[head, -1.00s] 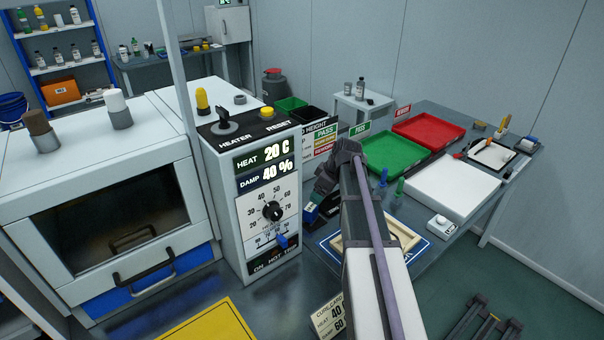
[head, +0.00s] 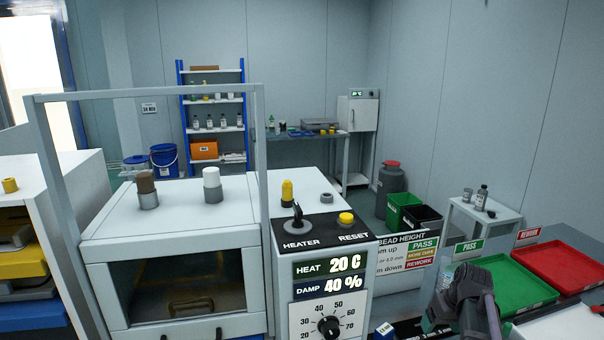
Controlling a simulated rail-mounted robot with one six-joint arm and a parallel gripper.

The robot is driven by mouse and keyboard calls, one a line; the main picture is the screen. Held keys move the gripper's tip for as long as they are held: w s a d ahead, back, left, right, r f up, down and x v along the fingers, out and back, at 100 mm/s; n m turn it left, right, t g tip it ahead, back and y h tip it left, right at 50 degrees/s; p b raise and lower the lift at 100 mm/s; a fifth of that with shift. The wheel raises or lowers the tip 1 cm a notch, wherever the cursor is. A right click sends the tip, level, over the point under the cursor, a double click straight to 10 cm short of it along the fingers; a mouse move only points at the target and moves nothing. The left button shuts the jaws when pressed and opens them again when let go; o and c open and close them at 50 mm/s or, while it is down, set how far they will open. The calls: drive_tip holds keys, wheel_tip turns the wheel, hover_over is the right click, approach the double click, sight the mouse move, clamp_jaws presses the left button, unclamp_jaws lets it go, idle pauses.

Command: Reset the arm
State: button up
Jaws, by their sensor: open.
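My gripper (head: 436,318) is at the lower right of the head view, at the end of my grey and purple arm, in front of the green tray. Its fingertips are hard to make out. It looks empty and open. The control panel (head: 325,268) stands left of it, apart from it. The panel reads HEAT 20 C and DAMP 40 %. On its top are a black HEATER switch (head: 297,216) and a yellow RESET button (head: 346,218). A round dial (head: 329,326) shows below, cut by the frame edge.
A white chamber with a dark window (head: 190,290) stands left of the panel. A grey frame post (head: 262,180) rises between them. A green tray (head: 512,280) and red tray (head: 565,270) lie at right. A bead height sign (head: 400,255) stands behind the panel.

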drive_tip(key=s+a+g+h, duration=0.1)
drive_tip(key=s+a, duration=0.5)
drive_tip(key=a, duration=0.3)
drive_tip(key=s+a+g, duration=0.1)
drive_tip(key=s+a, duration=0.6)
drive_tip(key=a, duration=0.2)
drive_tip(key=shift+a+f+m+h, duration=0.3)
drive_tip(key=shift+a+m+h, duration=0.1)
